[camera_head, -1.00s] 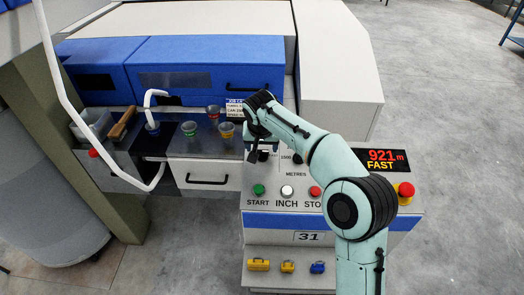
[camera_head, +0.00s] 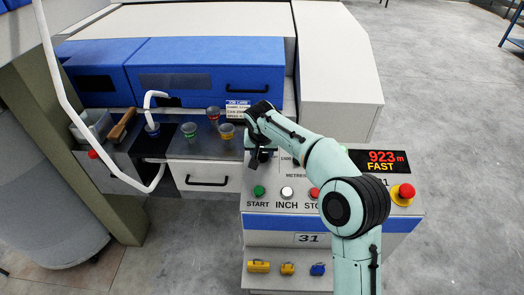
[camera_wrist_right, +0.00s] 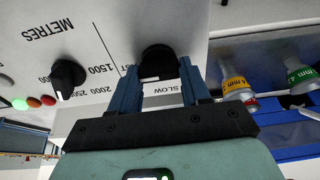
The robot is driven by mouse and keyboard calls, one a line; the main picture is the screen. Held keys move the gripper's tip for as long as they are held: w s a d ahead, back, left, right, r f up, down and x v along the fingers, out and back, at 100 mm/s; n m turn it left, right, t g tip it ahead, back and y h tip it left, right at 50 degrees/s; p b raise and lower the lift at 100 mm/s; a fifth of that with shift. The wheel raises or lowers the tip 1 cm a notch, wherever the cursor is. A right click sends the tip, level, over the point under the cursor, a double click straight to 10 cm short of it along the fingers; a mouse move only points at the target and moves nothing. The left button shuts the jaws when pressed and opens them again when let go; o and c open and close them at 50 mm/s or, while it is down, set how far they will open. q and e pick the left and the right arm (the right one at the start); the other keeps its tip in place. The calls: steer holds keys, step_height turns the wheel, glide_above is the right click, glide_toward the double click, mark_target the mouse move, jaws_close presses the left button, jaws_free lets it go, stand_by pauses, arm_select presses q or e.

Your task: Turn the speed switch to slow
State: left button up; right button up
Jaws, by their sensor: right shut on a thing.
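The speed switch (camera_wrist_right: 158,60) is a black knob on the pale control panel (camera_head: 329,222). The word SLOW (camera_wrist_right: 161,89) is printed beside it in the right wrist view. My right gripper (camera_wrist_right: 159,80) is shut on the switch, with one blue finger on each side of it. In the head view my right gripper (camera_head: 260,160) is at the panel's upper left and mostly hides the switch. The display (camera_head: 381,161) reads 923 m and FAST in red and yellow. My left gripper is not in view.
A METRES knob (camera_wrist_right: 68,78) sits close to the switch. START (camera_head: 258,191), INCH (camera_head: 287,192) and STOP (camera_head: 314,193) buttons line the panel below; a red emergency button (camera_head: 406,191) is at right. Small cups (camera_head: 226,131) stand on the ledge at left.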

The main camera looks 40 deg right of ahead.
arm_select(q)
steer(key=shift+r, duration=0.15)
arm_select(e)
steer(key=shift+n, duration=0.3)
steer(key=n+p, duration=0.3)
steer(key=n, duration=0.1)
steer(key=shift+r+y, duration=0.2)
steer(key=shift+y, duration=0.1)
steer(key=n+p, duration=0.2)
steer(key=n, duration=0.3)
steer(key=shift+y+p, duration=0.3)
steer(key=shift+p, duration=0.05)
steer(key=n+p, duration=0.2)
steer(key=n, duration=0.2)
steer(key=shift+n+y+p, duration=0.3)
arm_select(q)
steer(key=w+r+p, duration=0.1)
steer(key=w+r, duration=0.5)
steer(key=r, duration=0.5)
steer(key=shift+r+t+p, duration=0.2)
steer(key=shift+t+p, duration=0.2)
arm_select(e)
steer(key=shift+f+n, duration=0.1)
steer(key=shift+n, duration=1.9)
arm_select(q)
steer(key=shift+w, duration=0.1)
arm_select(e)
steer(key=o, duration=1.1)
steer(key=shift+c, duration=0.2)
